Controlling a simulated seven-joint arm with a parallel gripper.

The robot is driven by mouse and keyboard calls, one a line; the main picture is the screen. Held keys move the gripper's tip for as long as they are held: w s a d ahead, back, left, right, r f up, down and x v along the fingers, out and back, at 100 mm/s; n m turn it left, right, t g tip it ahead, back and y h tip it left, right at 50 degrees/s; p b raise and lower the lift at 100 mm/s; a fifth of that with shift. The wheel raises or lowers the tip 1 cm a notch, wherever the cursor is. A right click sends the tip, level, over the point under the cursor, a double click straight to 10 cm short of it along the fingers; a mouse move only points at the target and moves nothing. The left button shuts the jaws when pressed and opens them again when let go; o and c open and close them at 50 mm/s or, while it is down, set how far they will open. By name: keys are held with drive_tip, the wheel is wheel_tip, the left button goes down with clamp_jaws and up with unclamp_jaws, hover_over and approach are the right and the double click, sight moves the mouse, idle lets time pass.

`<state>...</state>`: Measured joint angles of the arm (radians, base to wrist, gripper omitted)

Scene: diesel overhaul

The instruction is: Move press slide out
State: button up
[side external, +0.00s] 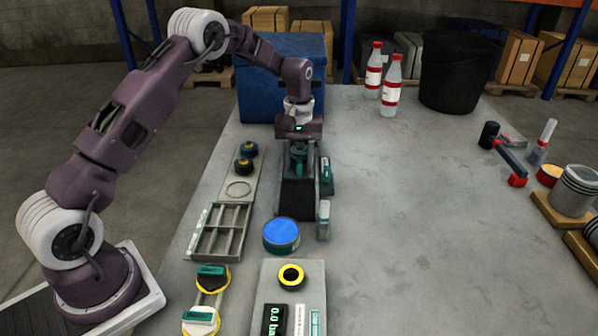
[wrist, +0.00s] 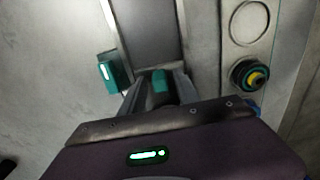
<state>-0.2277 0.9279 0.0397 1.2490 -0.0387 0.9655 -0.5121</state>
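The press slide appears to be the grey channel-like part with a dark bed (side external: 297,203), under my gripper near the table's left side. Its grey surface also shows in the wrist view (wrist: 151,30). A teal handle (side external: 298,168) stands at its far part. My gripper (side external: 299,160) points down over this handle. In the wrist view the handle (wrist: 160,82) lies between my two fingers (wrist: 161,88). I cannot tell whether the fingers touch it. The finger tips partly hide the handle's sides.
A teal-labelled block (side external: 326,175) and a small grey upright piece (side external: 323,220) stand close right of the slide. A blue-topped round can (side external: 281,235) is in front. A compartment tray (side external: 222,232) and button strip (side external: 243,175) lie left. The table's middle is clear.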

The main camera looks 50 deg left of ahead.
clamp_jaws()
drive_tip(key=shift+s+d, duration=1.6)
drive_tip(key=shift+s+d, duration=1.55)
drive_tip(key=shift+d, duration=0.05)
drive_tip(key=shift+s+d, duration=1.2)
drive_tip(key=shift+c, duration=1.8)
unclamp_jaws()
drive_tip(key=shift+s+d, duration=0.15)
drive_tip(key=o, duration=0.4)
drive_tip(key=shift+c, duration=0.2)
